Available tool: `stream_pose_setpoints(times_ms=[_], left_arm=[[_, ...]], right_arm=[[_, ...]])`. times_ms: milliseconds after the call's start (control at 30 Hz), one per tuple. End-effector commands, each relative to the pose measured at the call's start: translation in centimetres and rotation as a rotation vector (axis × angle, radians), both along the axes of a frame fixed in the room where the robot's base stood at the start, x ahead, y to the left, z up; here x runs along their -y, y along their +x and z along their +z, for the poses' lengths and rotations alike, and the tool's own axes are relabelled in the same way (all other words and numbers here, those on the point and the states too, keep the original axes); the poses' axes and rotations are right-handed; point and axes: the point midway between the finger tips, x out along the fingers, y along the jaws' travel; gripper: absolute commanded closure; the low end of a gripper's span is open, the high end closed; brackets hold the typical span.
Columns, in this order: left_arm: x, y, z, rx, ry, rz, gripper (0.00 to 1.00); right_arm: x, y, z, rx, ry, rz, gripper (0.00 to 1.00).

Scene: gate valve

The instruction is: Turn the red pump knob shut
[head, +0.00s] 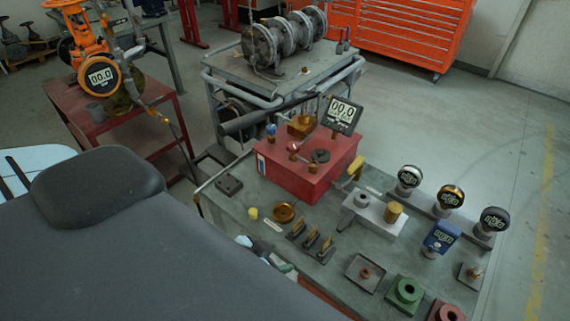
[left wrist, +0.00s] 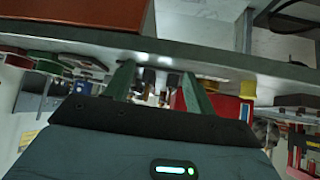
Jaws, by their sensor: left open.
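The red pump box (head: 300,170) stands on the near bench. A small round red knob (head: 293,147) sits on a stem on its top. A blue knob (head: 271,130) and a dark round fitting (head: 320,156) are also on the box. A display reading 00.0 (head: 342,114) rises behind it. My left gripper (left wrist: 157,69) shows two green fingers spread apart with nothing between them. It is at the bench's near side, apart from the red knob; in the head view my dark arm hides most of it. My right gripper is in neither view.
The bench top (head: 232,207) also holds a brass dish (head: 285,212), a yellow knob (head: 252,213), small levers (head: 310,240) and several gauges at right. A grey cart (head: 300,75) stands behind. An orange valve (head: 85,40) is on a red table at left. Floor at right is clear.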

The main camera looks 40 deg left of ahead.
Motion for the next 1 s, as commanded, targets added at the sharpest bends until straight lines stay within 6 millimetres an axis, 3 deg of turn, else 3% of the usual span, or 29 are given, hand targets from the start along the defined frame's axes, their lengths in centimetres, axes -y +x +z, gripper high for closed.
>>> stream_pose_setpoints(times_ms=[33,200,400,600,833,1000], left_arm=[[-0.6,2.5,0.8,0.084,-0.016,0.014,0.45],[-3.7,10.0,5.1,0.398,-0.052,0.095,0.45],[-8.5,15.4,9.9,0.682,-0.059,0.247,0.45],[-11.0,17.0,11.9,0.794,-0.055,0.336,0.45],[-11.2,17.3,12.1,0.802,-0.052,0.341,0.45],[-11.3,18.9,12.2,0.803,-0.053,0.341,0.45]], right_arm=[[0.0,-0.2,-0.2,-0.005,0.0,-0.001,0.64],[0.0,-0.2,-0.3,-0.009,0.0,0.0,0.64],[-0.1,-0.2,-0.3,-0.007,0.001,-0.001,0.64],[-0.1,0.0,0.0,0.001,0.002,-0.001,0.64],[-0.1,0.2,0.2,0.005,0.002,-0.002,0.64],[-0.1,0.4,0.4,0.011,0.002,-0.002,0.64]])
